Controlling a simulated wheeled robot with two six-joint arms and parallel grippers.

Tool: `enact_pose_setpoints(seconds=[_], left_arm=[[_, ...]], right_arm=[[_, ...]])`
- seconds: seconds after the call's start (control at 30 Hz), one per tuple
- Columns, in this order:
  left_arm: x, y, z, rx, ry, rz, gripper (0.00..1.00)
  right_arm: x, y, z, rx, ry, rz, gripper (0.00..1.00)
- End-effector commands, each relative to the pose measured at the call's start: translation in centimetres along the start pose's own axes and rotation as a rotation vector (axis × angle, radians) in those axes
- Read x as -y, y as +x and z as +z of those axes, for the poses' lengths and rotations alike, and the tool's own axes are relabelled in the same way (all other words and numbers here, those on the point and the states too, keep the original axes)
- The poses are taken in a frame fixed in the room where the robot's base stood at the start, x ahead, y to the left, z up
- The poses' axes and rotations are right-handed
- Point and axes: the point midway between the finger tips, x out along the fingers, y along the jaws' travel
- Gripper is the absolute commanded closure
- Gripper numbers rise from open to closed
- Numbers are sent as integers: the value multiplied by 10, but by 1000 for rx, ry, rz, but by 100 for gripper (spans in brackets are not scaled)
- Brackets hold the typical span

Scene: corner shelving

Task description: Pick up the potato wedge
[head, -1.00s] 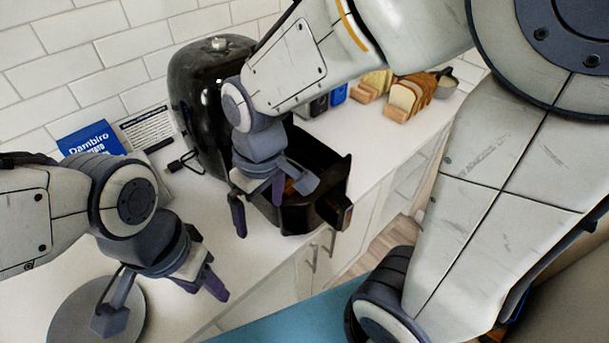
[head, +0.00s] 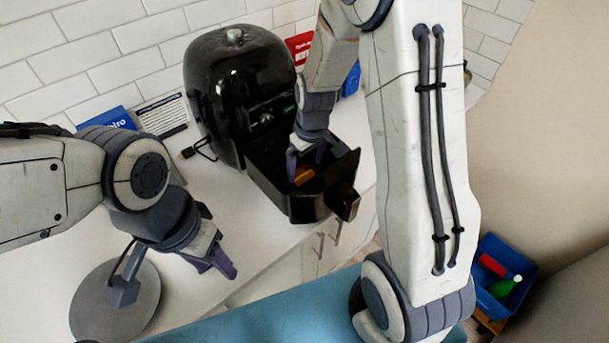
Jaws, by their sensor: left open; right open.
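An orange-brown potato wedge (head: 303,176) lies inside the open black drawer (head: 309,208) of the air fryer (head: 238,85). My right gripper (head: 306,157) points down into the drawer from above. It is open, with its fingers just above or beside the wedge. I cannot tell whether they touch it, and part of the drawer's inside is hidden.
A blue booklet (head: 112,121) and a printed card (head: 163,114) stand by the tiled wall. A cable (head: 200,150) lies beside the fryer. A blue bin (head: 505,262) with red and green items sits at lower right. The white counter (head: 225,200) left of the drawer is clear.

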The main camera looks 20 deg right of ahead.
Motion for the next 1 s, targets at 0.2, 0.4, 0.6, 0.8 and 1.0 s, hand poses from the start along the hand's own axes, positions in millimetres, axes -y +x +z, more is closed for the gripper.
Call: enact_pose_setpoints(seconds=[0.2,0.4,0.6,0.8,1.0], left_arm=[[-1,-9,0,0,-1,0,50],[-1,-9,0,0,-1,0,50],[-1,-9,0,0,-1,0,50],[-1,-9,0,0,-1,0,50],[-1,-9,0,0,-1,0,50]], right_arm=[[-2,29,1,3,1,-2,0],[-2,36,1,0,0,0,0],[-2,36,1,0,0,0,27],[-2,35,1,0,0,0,78],[-2,34,0,-1,0,0,78]])
